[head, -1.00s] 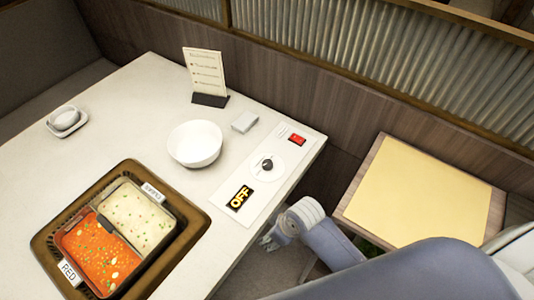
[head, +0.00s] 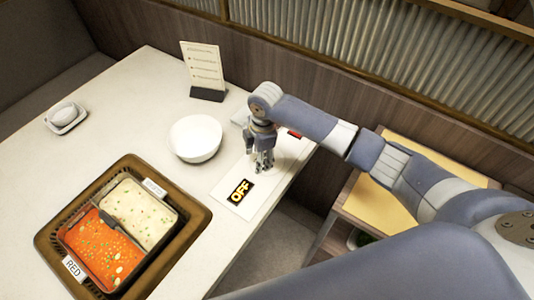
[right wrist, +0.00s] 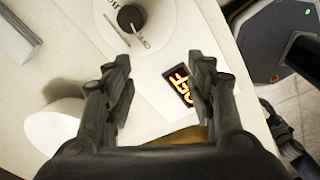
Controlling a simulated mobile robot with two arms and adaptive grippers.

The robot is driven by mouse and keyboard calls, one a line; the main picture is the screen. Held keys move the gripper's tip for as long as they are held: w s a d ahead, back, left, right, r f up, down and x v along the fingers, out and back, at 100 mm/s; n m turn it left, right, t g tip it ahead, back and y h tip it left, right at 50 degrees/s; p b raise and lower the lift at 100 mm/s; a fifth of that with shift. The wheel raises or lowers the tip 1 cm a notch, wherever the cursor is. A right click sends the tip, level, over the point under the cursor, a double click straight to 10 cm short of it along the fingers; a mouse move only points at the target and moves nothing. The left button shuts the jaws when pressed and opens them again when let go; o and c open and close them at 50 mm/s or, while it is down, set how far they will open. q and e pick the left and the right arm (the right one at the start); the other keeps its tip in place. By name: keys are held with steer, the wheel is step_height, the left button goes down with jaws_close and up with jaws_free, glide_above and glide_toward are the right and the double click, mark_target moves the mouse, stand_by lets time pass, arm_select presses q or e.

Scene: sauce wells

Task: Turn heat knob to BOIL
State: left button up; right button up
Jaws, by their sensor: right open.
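The dark round heat knob (right wrist: 130,17) sits on a white dial on the control strip, seen at the top of the right wrist view. In the head view my right gripper (head: 262,164) hides it. The display (head: 240,191) on the strip reads OFF, and it also shows between my fingers in the right wrist view (right wrist: 180,86). My right gripper points down over the strip, fingers apart and empty; in the right wrist view the knob lies beyond the fingertips (right wrist: 160,68). Touch cannot be told. My left gripper is not in view.
A white bowl (head: 195,139) stands left of the strip. A menu card (head: 202,68) stands behind it. A two-part pot with red broth (head: 100,247) and pale broth (head: 144,215) is set in the table at the left. A red switch (head: 294,133) shows partly behind my arm.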

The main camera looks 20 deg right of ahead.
steer(key=w+d+r+n+h, duration=0.1)
steer(key=w+d+r, duration=0.3)
steer(key=f+p, duration=0.1)
steer(key=f, duration=1)
steer(key=shift+w, duration=0.2)
steer(key=shift+c, duration=0.3)
steer(key=c, duration=1)
